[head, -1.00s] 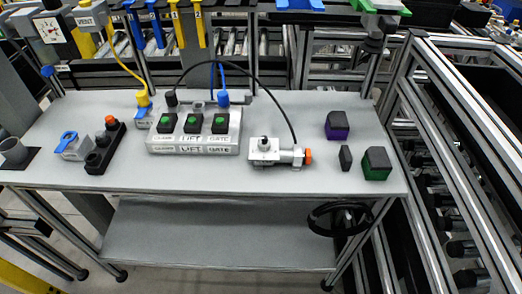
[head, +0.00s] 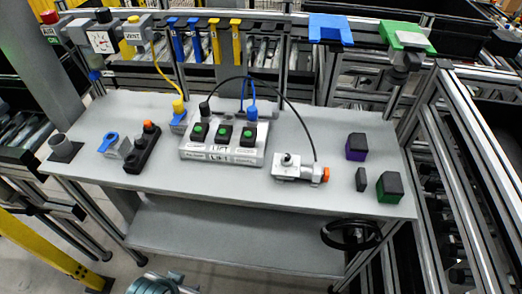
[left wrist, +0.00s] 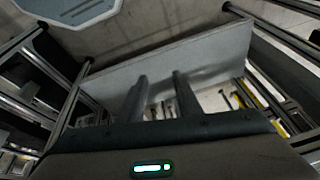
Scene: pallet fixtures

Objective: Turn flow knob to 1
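A light metal valve block (head: 293,169) lies on the grey table, right of the row of green-button boxes. It has a small dark knob (head: 287,158) on top and an orange end (head: 326,175) on its right side. I cannot read any scale or number on it, nor tell which part is the flow knob. A black hose arches over to it. My left gripper (left wrist: 160,95) shows in the left wrist view with its two fingers apart and nothing between them; it is away from the valve. My right gripper is not in view.
The grey table (head: 240,183) also holds a button panel (head: 222,152), a black block with an orange button (head: 143,150), a purple-black cube (head: 356,147) and a green-black cube (head: 389,187). A black handwheel (head: 350,234) hangs under its front right. The front strip is clear.

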